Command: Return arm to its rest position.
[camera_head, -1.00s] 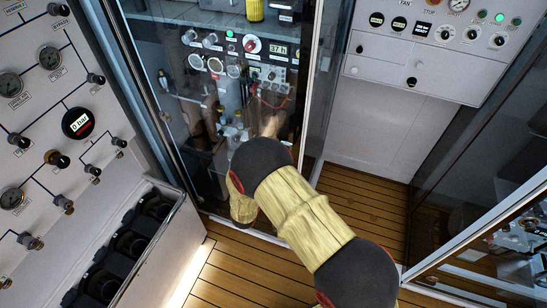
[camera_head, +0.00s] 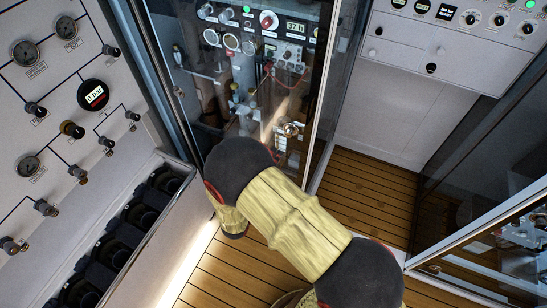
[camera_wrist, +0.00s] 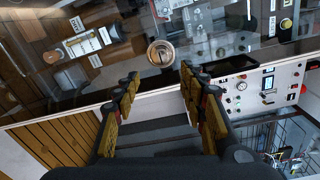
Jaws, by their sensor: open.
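My arm, with black joints and yellow sleeves, reaches up from the lower right in the head view and bends down at its far joint. My gripper is hidden behind the arm there. In the wrist view my gripper (camera_wrist: 160,78) is open, its two yellow-and-black fingers spread apart with nothing between them. A round metal knob (camera_wrist: 160,53) shows just beyond the fingertips on a glass pane; I cannot tell whether they touch it. A round knob (camera_head: 291,128) also shows on the glass door in the head view, above my arm.
A gauge panel (camera_head: 62,105) stands at the left, above a bin (camera_head: 145,245) with dark round items. The glass-fronted cabinet (camera_head: 245,75) is ahead. A white control panel (camera_head: 440,45) is at the upper right, with a glass case (camera_head: 480,215) below. Wooden floor (camera_head: 365,190) lies clear between them.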

